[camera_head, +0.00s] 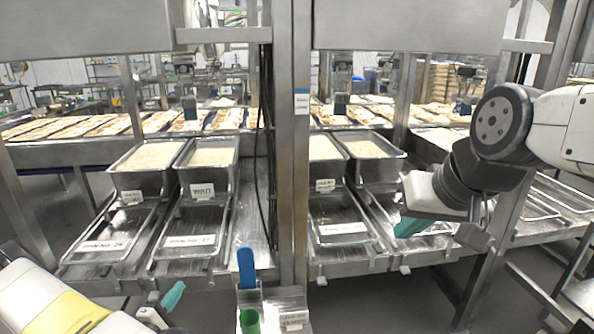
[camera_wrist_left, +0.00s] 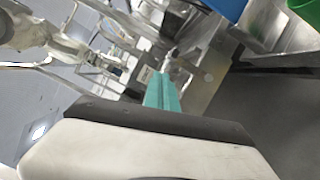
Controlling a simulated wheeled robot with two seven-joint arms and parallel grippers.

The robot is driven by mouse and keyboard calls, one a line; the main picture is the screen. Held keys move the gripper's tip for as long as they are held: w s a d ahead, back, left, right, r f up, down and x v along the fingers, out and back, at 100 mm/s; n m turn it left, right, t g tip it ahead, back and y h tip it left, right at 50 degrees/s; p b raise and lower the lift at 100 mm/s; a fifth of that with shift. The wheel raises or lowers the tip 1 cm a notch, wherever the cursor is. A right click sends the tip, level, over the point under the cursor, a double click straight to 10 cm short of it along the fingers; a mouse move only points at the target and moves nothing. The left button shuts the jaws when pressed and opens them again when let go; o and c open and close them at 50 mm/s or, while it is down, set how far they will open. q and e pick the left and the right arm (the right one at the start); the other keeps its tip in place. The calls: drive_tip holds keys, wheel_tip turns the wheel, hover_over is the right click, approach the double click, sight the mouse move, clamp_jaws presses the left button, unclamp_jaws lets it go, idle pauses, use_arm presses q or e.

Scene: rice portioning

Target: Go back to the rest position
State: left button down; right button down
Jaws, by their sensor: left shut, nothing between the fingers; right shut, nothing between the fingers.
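My left gripper (camera_head: 172,296) is at the bottom left of the head view, low in front of the steel rack. Its teal fingers are shut and empty; they also show closed together in the left wrist view (camera_wrist_left: 162,92). My right gripper (camera_head: 412,227) hangs at the right in front of the right-hand trays, its teal fingers shut and empty. Part of it is hidden by its own wrist.
Rice-filled steel bins (camera_head: 150,157) stand on the rack above empty labelled trays (camera_head: 188,228). A steel post (camera_head: 301,150) divides the rack. A blue-handled tool (camera_head: 246,268) and a green cup (camera_head: 249,321) stand in a holder at the front centre. Floor shows below the rack.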

use_arm(q)
drive_tip(key=w+d+r+m+g+h, duration=0.3)
drive_tip(key=d+r+m+g+h, duration=0.8)
drive_tip(key=d+r, duration=0.7)
drive_tip(key=s+d+r+m+g+y, duration=0.2)
drive_tip(key=s+d+r+m+g, duration=0.35)
drive_tip(key=s+d+r, duration=0.35)
drive_tip(key=s+r+m+t+y, duration=0.3)
drive_tip(key=s+r+y, duration=0.6)
drive_tip(key=r, duration=0.3)
drive_tip(key=shift+s+d+m+t, duration=0.35)
drive_tip(key=shift+s+t, duration=0.1)
drive_tip(key=shift+s, duration=0.25)
drive_tip(key=shift+r, duration=0.1)
